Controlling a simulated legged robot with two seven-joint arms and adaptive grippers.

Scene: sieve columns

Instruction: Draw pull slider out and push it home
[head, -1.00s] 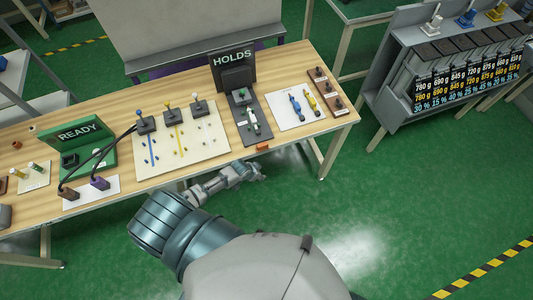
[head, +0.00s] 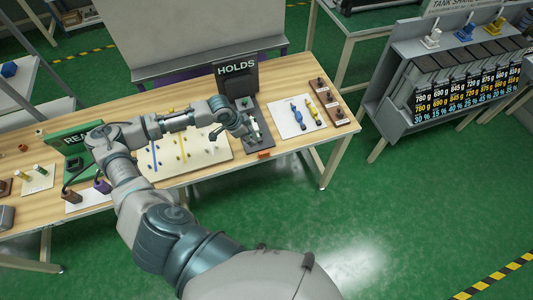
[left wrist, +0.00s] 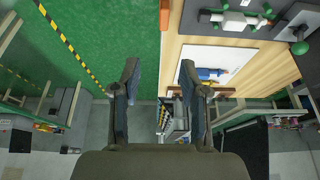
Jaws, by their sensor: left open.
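The HOLDS stand (head: 237,72) rises at the back of a dark base plate (head: 262,145) on the wooden table. A white piece with green and dark parts (head: 255,129) lies on that plate; I take it for the pull slider, but cannot be sure. It also shows in the left wrist view (left wrist: 235,20), at the top right, outside the jaws. My left gripper (head: 235,127) is at the left side of the plate, close to this piece, and partly covers the plate. Its two fingers (left wrist: 159,72) are apart with nothing between them. My right gripper is not in view.
A white sheet with blue and yellow pieces (head: 296,110) lies right of the plate. A brown strip with dark knobs (head: 330,100) stands beyond it. A small orange block (head: 264,155) sits at the front edge. My arm covers part of the green READY stand (head: 72,137).

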